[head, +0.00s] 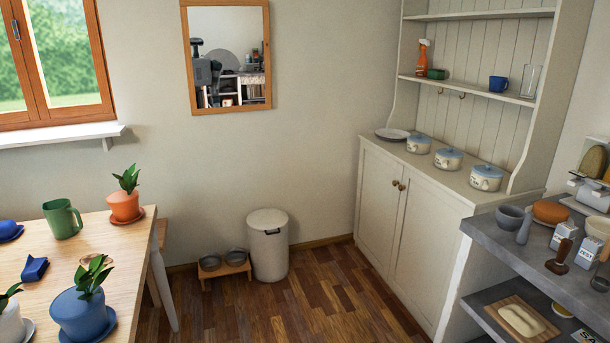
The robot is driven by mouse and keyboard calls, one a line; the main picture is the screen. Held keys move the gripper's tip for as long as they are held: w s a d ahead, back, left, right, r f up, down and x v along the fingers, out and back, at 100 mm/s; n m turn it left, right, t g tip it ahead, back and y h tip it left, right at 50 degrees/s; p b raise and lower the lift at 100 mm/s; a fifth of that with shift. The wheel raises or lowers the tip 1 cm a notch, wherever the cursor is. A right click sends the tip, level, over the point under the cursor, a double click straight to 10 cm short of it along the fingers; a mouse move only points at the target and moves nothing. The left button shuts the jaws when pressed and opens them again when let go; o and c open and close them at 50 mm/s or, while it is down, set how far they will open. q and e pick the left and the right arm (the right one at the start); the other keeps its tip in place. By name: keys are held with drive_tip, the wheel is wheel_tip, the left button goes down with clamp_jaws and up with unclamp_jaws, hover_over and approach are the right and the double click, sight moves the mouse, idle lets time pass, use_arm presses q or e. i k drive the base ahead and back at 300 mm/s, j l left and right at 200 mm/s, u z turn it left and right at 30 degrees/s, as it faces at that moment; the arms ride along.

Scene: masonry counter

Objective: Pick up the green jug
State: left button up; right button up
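The green jug (63,219) stands upright on the wooden table at the left, near its back edge. Its handle is on its right side. An orange plant pot (125,206) stands to its right, a little apart. Neither of my grippers is in the head view, and nothing is touching the jug.
The wooden table (138,240) also bears a blue plant pot (82,315), a white pot and small blue things. A bin (268,245) and a bowl stand (225,267) are by the wall. A cabinet (400,225) and masonry counter (515,245) fill the right. The middle floor is clear.

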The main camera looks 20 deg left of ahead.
sight(59, 215)
drive_tip(key=i+u, duration=0.25)
drive_tip(key=u, duration=0.15)
drive_tip(key=i+l+u, duration=0.15)
drive_tip(key=u, duration=0.25)
drive_tip(key=i+l+u, duration=0.2)
drive_tip(key=i+u, duration=0.15)
drive_tip(key=i+l+u, duration=0.2)
drive_tip(key=u, duration=0.2)
drive_tip(key=i+l+u, duration=0.2)
drive_tip(key=u, duration=0.2)
drive_tip(key=i+l+u, duration=0.15)
drive_tip(key=l+u, duration=0.25)
drive_tip(key=i+l+u, duration=0.15)
drive_tip(key=u, duration=0.25)
drive_tip(key=l+u, duration=0.4)
drive_tip(key=i+l+u, duration=0.1)
drive_tip(key=l+u, duration=0.3)
drive_tip(key=l, duration=0.35)
drive_tip(key=l+u, duration=0.4)
drive_tip(key=l, duration=0.3)
